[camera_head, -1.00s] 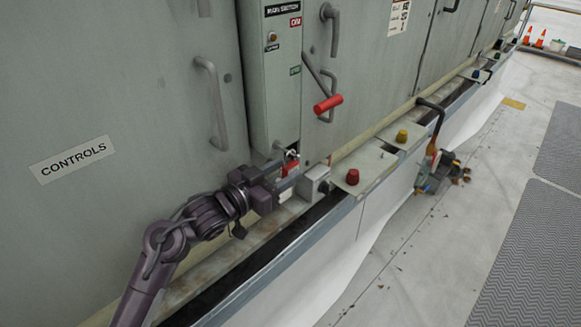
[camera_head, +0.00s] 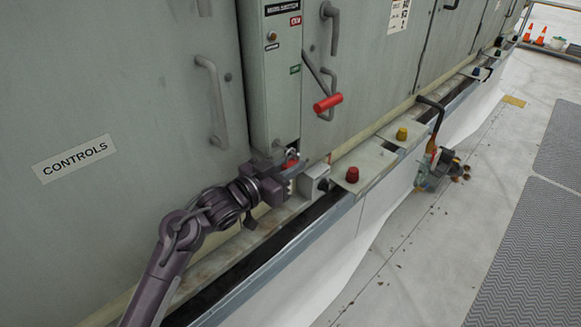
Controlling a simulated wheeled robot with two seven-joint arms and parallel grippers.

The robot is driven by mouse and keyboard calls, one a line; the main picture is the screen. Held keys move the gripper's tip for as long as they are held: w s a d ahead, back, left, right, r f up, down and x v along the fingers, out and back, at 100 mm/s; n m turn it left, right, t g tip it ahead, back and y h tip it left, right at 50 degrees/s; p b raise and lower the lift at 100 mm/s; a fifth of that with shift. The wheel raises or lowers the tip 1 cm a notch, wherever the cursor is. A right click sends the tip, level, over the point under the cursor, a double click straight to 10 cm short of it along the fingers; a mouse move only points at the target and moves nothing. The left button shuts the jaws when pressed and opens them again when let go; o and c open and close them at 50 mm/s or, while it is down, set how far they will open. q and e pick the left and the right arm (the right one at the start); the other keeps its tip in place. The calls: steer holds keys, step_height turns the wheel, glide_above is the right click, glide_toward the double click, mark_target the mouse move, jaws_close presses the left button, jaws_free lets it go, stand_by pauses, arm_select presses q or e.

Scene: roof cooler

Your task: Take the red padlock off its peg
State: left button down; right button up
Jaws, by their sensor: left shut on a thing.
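The red padlock (camera_head: 291,154) is at the foot of the narrow switch panel, beside the small grey box. Only bits of its red body and its pale shackle show; my left gripper hides the rest. My left gripper (camera_head: 289,182) is shut on the padlock. The peg is hidden behind the gripper and padlock, so I cannot tell whether the shackle is still around it. My right gripper is not in view.
A red-handled lever (camera_head: 328,104) sticks out above right of the padlock. A grey box (camera_head: 314,182) and a red knob (camera_head: 352,174) stand on the ledge just right of the gripper. A grey door handle (camera_head: 213,100) is at upper left. The walkway on the right is open.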

arm_select(q)
steer(key=shift+r, duration=0.85)
steer(key=s+d+r+b, duration=0.1)
steer(key=s+d+b, duration=0.1)
steer(key=s+d, duration=1)
steer(key=shift+s+d, duration=0.35)
steer(key=s+d, duration=0.5)
steer(key=shift+s+d+p, duration=0.2)
steer(key=shift+p, duration=0.1)
stand_by(0.6)
